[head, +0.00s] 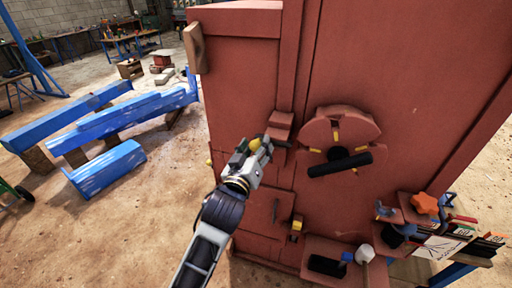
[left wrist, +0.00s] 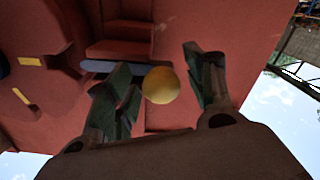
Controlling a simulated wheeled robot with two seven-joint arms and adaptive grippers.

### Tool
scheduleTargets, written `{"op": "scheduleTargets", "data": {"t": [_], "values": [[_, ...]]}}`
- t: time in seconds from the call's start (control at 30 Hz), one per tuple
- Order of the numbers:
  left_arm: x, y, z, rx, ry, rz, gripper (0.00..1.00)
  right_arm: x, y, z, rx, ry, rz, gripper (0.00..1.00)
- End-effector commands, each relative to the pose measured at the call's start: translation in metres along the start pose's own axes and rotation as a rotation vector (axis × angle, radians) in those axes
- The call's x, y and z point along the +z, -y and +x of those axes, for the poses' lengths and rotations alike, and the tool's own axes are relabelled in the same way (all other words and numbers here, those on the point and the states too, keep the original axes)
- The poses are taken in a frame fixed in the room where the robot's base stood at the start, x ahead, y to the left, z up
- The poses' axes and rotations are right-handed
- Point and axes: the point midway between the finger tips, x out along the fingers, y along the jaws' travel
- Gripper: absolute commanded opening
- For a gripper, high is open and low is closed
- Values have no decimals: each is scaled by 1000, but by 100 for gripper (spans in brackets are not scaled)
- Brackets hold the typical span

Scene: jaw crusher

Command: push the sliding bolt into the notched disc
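The notched disc (head: 318,131) is red with yellow marks and a black handle, on the front of the red machine. Part of the disc (left wrist: 45,78) shows at the left of the left wrist view. The sliding bolt (left wrist: 97,66) is a grey-blue bar beside the disc; I cannot tell if its end is in a notch. Its yellow ball knob (left wrist: 161,86) also shows in the head view (head: 255,144). My left gripper (head: 257,152) is at the knob, its fingers apart on either side; no firm grip shows. My right gripper is not in view.
A red bracket (head: 281,125) sits by the bolt. A shelf at lower right holds an orange knob (head: 424,203) and small items. A lower ledge (head: 345,250) juts out below the disc. Blue beams (head: 120,115) lie on the open dirt floor at left.

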Motion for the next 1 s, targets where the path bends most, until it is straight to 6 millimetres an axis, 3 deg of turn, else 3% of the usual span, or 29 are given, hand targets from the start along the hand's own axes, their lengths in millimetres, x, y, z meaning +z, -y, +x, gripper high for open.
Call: {"op": "scheduleTargets", "data": {"t": [0.03,0.4,0.67,1.0], "values": [[0,0,0,0,0,0,45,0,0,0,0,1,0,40],[0,0,0,0,0,0,0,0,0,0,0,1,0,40],[1,-2,0,0,0,-1,0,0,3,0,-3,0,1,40],[14,-26,0,1,3,-4,0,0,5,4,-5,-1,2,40]]}}
